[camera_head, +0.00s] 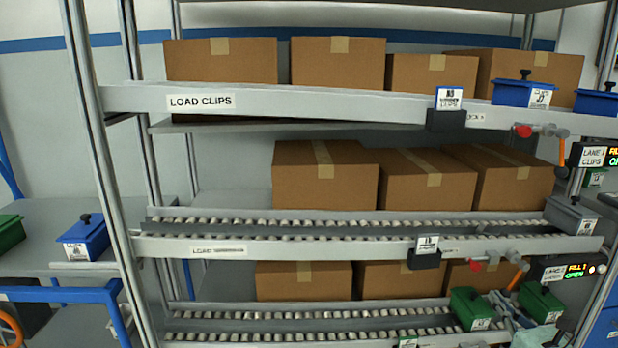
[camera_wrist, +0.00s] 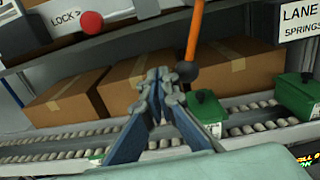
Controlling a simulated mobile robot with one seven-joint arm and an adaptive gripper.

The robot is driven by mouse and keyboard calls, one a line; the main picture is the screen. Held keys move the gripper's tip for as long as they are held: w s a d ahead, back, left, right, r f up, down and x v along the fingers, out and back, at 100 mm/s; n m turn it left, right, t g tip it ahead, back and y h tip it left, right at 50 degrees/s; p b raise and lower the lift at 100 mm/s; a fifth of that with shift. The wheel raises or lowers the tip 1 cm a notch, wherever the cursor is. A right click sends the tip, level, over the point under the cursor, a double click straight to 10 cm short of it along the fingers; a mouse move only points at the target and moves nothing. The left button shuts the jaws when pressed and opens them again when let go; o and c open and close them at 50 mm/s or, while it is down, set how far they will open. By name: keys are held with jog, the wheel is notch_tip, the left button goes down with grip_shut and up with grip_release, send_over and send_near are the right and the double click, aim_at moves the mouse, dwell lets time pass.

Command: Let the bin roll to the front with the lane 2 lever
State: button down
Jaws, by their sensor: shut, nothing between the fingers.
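The lane 2 lever has an orange handle (camera_wrist: 195,32) with a dark end, hanging in front of the upper beam; in the head view its orange handle (camera_head: 518,274) shows at the lower right, beside a red knob (camera_head: 476,265). The red knob also shows in the wrist view (camera_wrist: 91,23), right of the word LOCK. My gripper (camera_wrist: 162,76) is shut and empty, its tips close to the handle's dark lower end; I cannot tell whether they touch. Green bins stand on the lower roller lane, one beside my fingers (camera_wrist: 207,112) and one farther right (camera_wrist: 296,93).
The LANE 2 sign (camera_head: 555,272) with its lit display reads OPEN, right of the lever. Brown boxes (camera_head: 303,280) stand behind the lower rollers. A grey bin (camera_head: 570,215) sits on the lane above. The lane 1 lever (camera_head: 561,150) is higher up.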

jog(key=shift+d, duration=2.9)
jog(key=s, duration=0.7)
jog(key=shift+s+a, duration=0.3)
jog(key=shift+s, duration=0.05)
